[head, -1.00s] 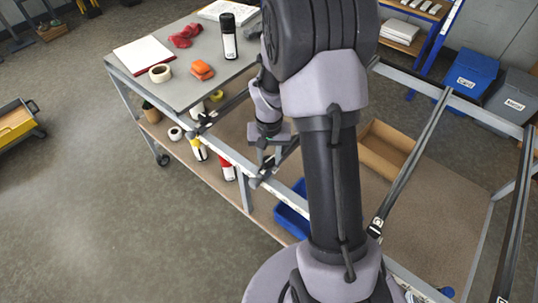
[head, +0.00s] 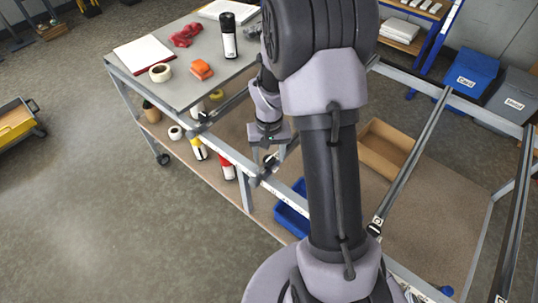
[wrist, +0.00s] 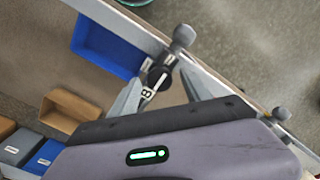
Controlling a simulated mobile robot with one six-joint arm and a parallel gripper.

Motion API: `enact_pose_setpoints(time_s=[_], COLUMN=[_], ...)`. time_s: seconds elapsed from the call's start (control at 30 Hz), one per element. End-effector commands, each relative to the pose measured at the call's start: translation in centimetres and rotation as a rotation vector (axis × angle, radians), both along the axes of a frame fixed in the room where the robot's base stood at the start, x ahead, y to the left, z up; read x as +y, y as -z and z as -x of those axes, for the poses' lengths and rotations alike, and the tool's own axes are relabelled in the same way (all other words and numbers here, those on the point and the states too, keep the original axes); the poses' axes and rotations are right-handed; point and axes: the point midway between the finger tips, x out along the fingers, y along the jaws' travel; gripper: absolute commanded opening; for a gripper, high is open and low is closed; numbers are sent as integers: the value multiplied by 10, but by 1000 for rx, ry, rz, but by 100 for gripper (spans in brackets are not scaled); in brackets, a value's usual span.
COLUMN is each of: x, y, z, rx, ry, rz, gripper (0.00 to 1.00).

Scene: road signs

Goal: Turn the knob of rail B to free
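In the wrist view, rail B's knob (wrist: 159,77) is a dark round hub with a white mark. A grey round-ended handle (wrist: 184,37) sticks out from it toward the upper right. A white tag that reads as B (wrist: 147,93) sits just below the hub. My gripper (wrist: 165,72) has its two grey fingers apart, one on each side of the hub; whether either touches it is unclear. In the head view my gripper (head: 268,159) points down at the frame's front beam (head: 289,197), and the knob is small and partly hidden there.
Another grey-handled knob (wrist: 281,114) sits farther along the beam. A blue bin (head: 291,218) and a cardboard tray (head: 386,148) lie on the lower shelf. A grey worktop (head: 185,84) with tape and a can is at left. My arm hides the middle.

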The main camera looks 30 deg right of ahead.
Motion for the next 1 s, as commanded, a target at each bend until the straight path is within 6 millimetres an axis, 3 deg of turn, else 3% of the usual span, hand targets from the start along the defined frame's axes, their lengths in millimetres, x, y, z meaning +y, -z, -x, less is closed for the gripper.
enact_pose_setpoints(time_s=[0.23, 0.33, 0.8, 1.0], x=[0, 0, 0, 0], y=[-2, -14, -131, -165], z=[0, -1, 0, 0], rx=[0, -3, -3, -1], ry=[1, 0, 0, 0], rz=[0, 1, 1, 0], gripper=[56, 56, 56, 56])
